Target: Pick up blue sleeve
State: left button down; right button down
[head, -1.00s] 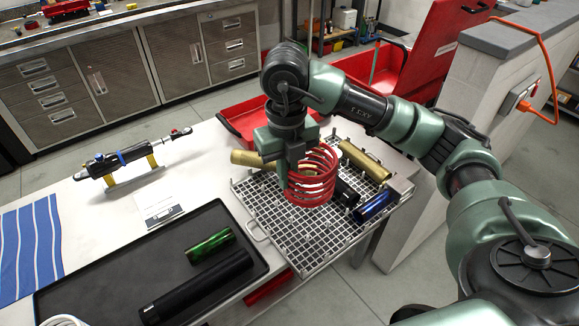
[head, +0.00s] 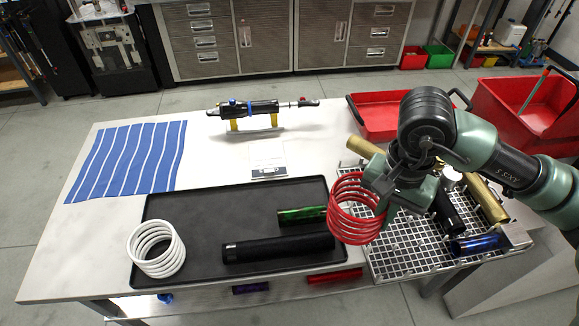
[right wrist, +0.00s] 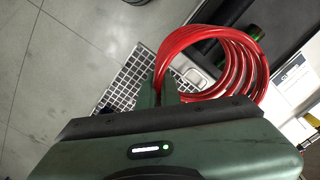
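The blue sleeve (head: 478,244) lies in the metal grid rack (head: 405,262), near its right front side, with a black sleeve (head: 447,212) and brass sleeves beside it. My right gripper (head: 386,206) is shut on a red coil spring (head: 352,210). It holds the spring over the rack's left edge, beside the black tray, to the left of the blue sleeve and apart from it. The red spring (right wrist: 222,62) also shows at the fingers in the right wrist view, where the blue sleeve is not seen. My left gripper is not in view.
The black tray (head: 185,218) holds a white coil spring (head: 156,248), a green sleeve (head: 302,215) and a long black tube (head: 278,248). A shock absorber (head: 262,108) stands behind on yellow supports. Red bins (head: 385,118) are at the back right. A striped blue cloth (head: 128,160) lies left.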

aim_at(487, 241)
jog(key=i+u, duration=0.35)
jog(key=i+l+u, duration=0.1)
jog(key=u, duration=0.3)
jog(key=i+l+u, duration=0.2)
jog(key=u, duration=0.15)
